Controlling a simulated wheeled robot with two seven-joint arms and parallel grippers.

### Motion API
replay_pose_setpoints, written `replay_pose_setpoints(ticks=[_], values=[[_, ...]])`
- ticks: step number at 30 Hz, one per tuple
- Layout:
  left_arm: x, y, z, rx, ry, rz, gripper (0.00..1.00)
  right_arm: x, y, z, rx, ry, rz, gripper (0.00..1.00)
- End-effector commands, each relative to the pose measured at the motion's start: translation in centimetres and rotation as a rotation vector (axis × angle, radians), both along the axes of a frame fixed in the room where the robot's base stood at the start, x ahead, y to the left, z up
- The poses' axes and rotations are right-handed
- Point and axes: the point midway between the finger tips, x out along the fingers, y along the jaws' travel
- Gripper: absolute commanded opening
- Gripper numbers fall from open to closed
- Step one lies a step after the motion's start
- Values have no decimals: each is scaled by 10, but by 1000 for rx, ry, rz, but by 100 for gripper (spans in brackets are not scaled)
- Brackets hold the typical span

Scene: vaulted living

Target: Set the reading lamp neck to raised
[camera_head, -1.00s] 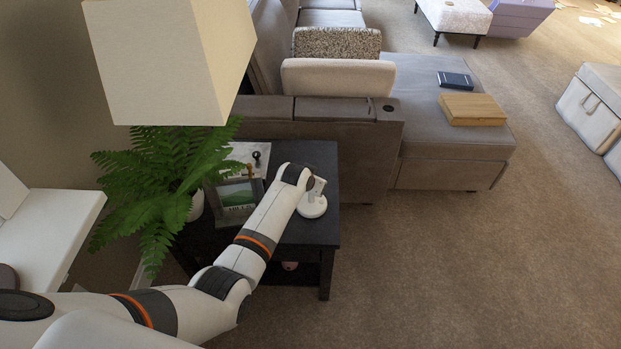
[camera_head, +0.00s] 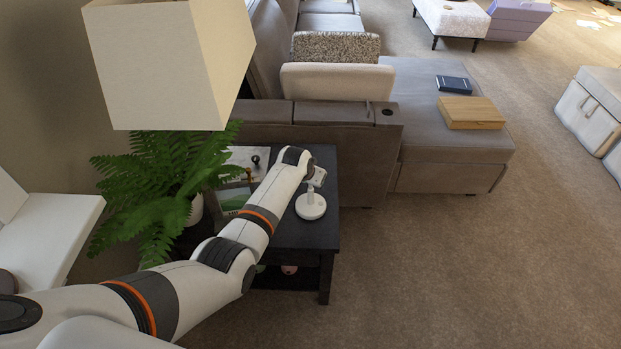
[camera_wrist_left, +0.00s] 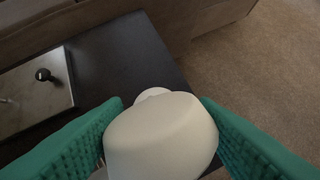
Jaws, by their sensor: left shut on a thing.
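The white reading lamp stands on the dark side table (camera_head: 319,234), its round base (camera_head: 311,208) near the table's right edge. A short neck rises from the base to the head (camera_head: 318,177), which is partly hidden by my left wrist. In the left wrist view the pale lamp head (camera_wrist_left: 160,142) fills the space between the green finger pads of my left gripper (camera_wrist_left: 160,130), which is shut on it. In the head view the left fingers are mostly hidden behind the wrist. My right gripper is not in view.
A fern (camera_head: 165,185) and a picture frame (camera_head: 233,197) stand left of the lamp. A tray with a black knob (camera_wrist_left: 42,75) lies behind. A large lampshade (camera_head: 160,65) hangs over the left. The grey sofa (camera_head: 340,135) borders the table; carpet lies open on the right.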

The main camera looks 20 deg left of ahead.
Motion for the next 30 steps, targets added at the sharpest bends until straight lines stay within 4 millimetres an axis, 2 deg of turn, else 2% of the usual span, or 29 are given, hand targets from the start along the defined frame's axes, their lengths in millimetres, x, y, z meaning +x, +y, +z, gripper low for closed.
replay_pose_setpoints(ticks=[27,28,30], values=[[2,0,3,0,-8,-1,12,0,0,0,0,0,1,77],[2,0,3,0,-8,0,55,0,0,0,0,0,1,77],[2,0,3,0,-8,0,66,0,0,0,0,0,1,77]])
